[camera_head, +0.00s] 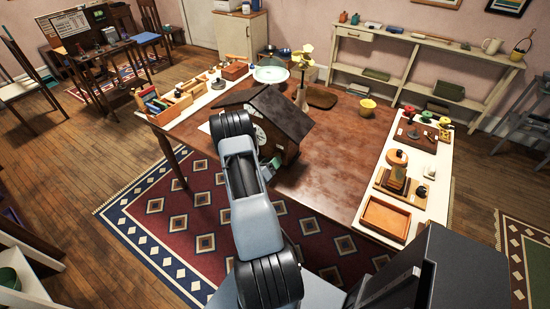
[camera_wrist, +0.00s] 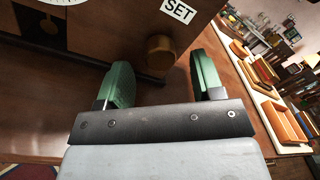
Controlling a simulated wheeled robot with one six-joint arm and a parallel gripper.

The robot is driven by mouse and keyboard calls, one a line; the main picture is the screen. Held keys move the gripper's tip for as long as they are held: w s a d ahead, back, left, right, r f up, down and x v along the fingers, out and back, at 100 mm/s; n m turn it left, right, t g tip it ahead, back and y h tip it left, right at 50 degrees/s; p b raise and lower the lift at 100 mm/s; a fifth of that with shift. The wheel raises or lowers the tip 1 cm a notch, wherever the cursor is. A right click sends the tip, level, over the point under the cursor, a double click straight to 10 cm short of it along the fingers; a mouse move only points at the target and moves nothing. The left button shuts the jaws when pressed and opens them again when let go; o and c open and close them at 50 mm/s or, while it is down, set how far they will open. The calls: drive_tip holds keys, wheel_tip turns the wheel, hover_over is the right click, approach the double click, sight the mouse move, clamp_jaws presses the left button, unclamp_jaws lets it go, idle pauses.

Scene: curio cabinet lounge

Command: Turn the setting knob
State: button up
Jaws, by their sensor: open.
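The setting knob (camera_wrist: 160,56) is a round brown wooden knob on the dark wooden face of a clock, below a white "SET" label (camera_wrist: 179,10) in the wrist view. My gripper (camera_wrist: 160,80) is open, with its green fingers apart. The knob appears between and beyond the fingertips; I cannot tell if either finger touches it. In the head view, the house-shaped clock (camera_head: 285,112) stands on the brown table, and my arm reaches up to its front. My arm hides part of the clock face, and the knob does not show there.
The brown table (camera_head: 330,175) has clear room right of the clock. A yellow pot (camera_head: 367,106) stands farther back. An orange tray (camera_head: 386,217) lies on the right white strip, and a wooden box of colored items (camera_head: 165,104) stands at the left.

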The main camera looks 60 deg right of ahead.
drive_tip(key=shift+s+d, duration=0.1)
drive_tip(key=shift+d, duration=1.3)
drive_tip(key=shift+c, duration=0.2)
drive_tip(key=c, duration=0.9)
